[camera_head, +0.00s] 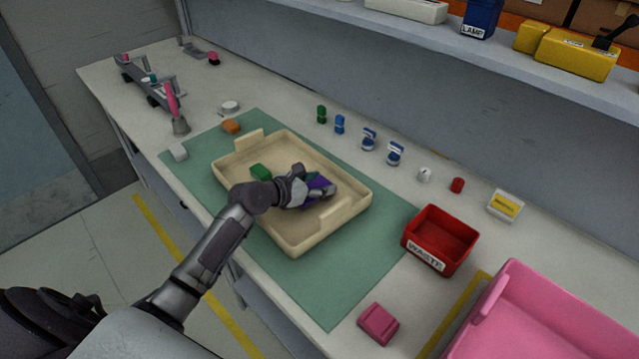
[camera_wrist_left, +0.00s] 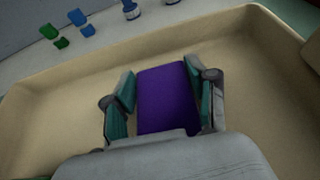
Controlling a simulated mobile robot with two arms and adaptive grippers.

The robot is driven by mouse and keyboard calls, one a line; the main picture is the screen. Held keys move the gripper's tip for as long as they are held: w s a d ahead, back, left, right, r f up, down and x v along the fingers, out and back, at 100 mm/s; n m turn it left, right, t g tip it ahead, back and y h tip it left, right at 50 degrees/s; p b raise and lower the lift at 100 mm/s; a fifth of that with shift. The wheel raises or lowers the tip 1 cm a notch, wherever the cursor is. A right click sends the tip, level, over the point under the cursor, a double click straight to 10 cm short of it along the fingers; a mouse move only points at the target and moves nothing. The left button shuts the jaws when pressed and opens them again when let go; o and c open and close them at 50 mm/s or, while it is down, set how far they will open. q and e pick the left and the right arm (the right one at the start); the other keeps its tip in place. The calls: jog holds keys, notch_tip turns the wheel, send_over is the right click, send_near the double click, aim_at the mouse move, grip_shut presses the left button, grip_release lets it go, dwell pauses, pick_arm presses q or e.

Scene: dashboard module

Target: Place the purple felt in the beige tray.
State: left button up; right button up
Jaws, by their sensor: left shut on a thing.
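The purple felt (camera_head: 318,188) is a small dark purple block, held over the inside of the beige tray (camera_head: 345,216). In the left wrist view the purple felt (camera_wrist_left: 166,97) lies between the two fingers of my left gripper (camera_wrist_left: 165,92), which is shut on it. In the head view my left gripper (camera_head: 312,190) is inside the tray's outline, right of its middle. I cannot tell whether the felt touches the tray floor. The tray wall (camera_wrist_left: 150,48) surrounds it in the wrist view. My right gripper is not in view.
A green block (camera_head: 260,172) lies in the tray, left of my gripper. The tray stands on a green mat (camera_head: 330,290). A red waste bin (camera_head: 440,240), a pink block (camera_head: 379,324) and a large pink bin (camera_head: 550,320) stand to the right. Several small parts line the back.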

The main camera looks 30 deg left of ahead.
pick_arm(q)
jog(key=o, duration=0.8)
jog(key=shift+f, duration=0.1)
jog(key=shift+o, duration=0.6)
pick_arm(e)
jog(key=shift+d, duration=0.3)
pick_arm(q)
jog(key=shift+s+r, duration=0.1)
jog(key=shift+r, duration=0.1)
jog(key=v, duration=1.2)
jog(key=shift+p, duration=0.3)
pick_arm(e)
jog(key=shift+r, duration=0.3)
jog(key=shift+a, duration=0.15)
